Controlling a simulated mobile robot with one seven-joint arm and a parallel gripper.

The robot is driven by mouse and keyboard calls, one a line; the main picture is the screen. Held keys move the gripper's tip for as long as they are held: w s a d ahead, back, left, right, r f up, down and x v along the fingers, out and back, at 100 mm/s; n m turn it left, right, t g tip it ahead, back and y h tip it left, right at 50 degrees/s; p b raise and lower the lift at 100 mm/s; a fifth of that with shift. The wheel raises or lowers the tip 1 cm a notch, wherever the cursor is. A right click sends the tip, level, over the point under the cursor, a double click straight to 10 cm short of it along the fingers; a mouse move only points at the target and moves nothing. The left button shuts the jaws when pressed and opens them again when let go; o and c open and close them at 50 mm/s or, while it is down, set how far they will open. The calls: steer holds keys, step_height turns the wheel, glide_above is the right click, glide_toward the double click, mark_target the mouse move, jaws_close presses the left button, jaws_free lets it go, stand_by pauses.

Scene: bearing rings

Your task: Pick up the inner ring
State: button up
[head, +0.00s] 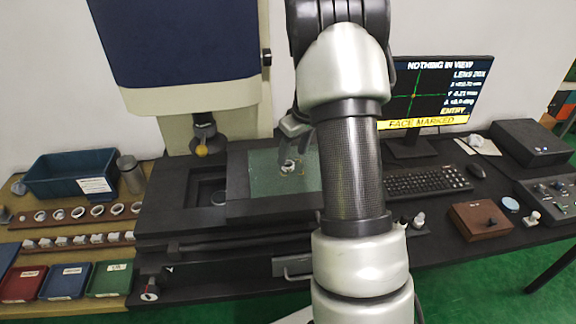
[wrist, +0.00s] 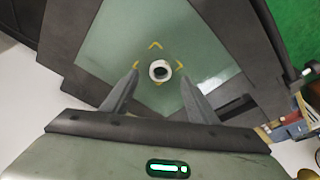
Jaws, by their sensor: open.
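The inner ring (wrist: 160,71) is a small pale ring with a dark centre. In the wrist view it lies on the green glass plate (wrist: 110,45) of the measuring stage, inside yellow corner marks. In the head view the ring (head: 288,166) shows small on the glass plate (head: 262,195), just below my gripper (head: 292,148). In the wrist view my gripper (wrist: 160,85) is open, with one finger on each side of the ring and nothing between the fingers touching it that I can see. The exact height of the fingertips above the plate is hard to tell.
The measuring machine's lens (head: 203,148) hangs left of the plate. A monitor (head: 430,95), keyboard (head: 428,181) and wooden box (head: 480,220) stand to the right. A blue bin (head: 70,172), racks of rings (head: 80,213) and small coloured trays (head: 66,281) are at the left.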

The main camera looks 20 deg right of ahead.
mark_target(287, 167)
steer(key=x, duration=0.4)
steer(key=shift+w+a, duration=0.1)
steer(key=c, duration=1.3)
